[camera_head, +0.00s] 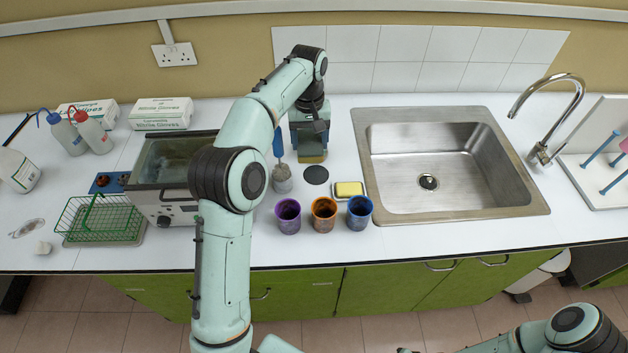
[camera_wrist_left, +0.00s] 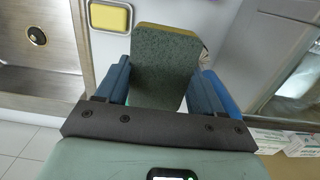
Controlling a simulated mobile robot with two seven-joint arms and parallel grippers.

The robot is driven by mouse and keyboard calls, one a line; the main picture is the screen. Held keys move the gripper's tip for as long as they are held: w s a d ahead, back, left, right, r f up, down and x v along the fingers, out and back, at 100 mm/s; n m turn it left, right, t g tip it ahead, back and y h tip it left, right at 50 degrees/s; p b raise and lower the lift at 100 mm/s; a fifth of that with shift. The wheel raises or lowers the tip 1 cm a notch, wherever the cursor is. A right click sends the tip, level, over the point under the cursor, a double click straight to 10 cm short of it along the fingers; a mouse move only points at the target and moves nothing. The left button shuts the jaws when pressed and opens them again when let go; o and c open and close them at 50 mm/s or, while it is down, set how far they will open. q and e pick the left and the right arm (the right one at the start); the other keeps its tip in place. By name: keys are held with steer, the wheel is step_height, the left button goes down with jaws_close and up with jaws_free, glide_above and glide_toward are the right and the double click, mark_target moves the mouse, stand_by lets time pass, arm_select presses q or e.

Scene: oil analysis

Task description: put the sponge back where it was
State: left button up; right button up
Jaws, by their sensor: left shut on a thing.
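My left gripper (camera_head: 311,138) is over the back of the counter, left of the sink. In the left wrist view its blue fingers (camera_wrist_left: 167,84) are shut on the sponge (camera_wrist_left: 165,60), a block with a dark green speckled face and a yellow edge. The head view shows the sponge's yellow edge (camera_head: 312,158) below the hand. I cannot tell if the sponge touches the counter. A yellow block in a pale-rimmed dish (camera_head: 349,190) lies by the sink's left edge; it also shows in the wrist view (camera_wrist_left: 110,17). Only part of my right arm shows, at bottom right.
Purple (camera_head: 288,215), orange (camera_head: 324,214) and blue (camera_head: 359,212) cups stand in front of the dish. A black disc (camera_head: 316,175) lies left of it. A brush in a grey holder (camera_head: 282,180), a bath (camera_head: 165,190) and a green basket (camera_head: 98,219) are further left. The sink (camera_head: 425,165) is empty.

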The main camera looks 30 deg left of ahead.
arm_select(q)
steer(key=shift+s+f+b, duration=0.1)
steer(key=shift+f+b, duration=0.55)
steer(key=shift+f, duration=8.05)
arm_select(e)
steer(key=shift+s+f, duration=0.9)
steer(key=shift+s, duration=0.25)
arm_select(q)
steer(key=shift+f, duration=0.1)
steer(key=shift+f, duration=0.35)
steer(key=o, duration=0.7)
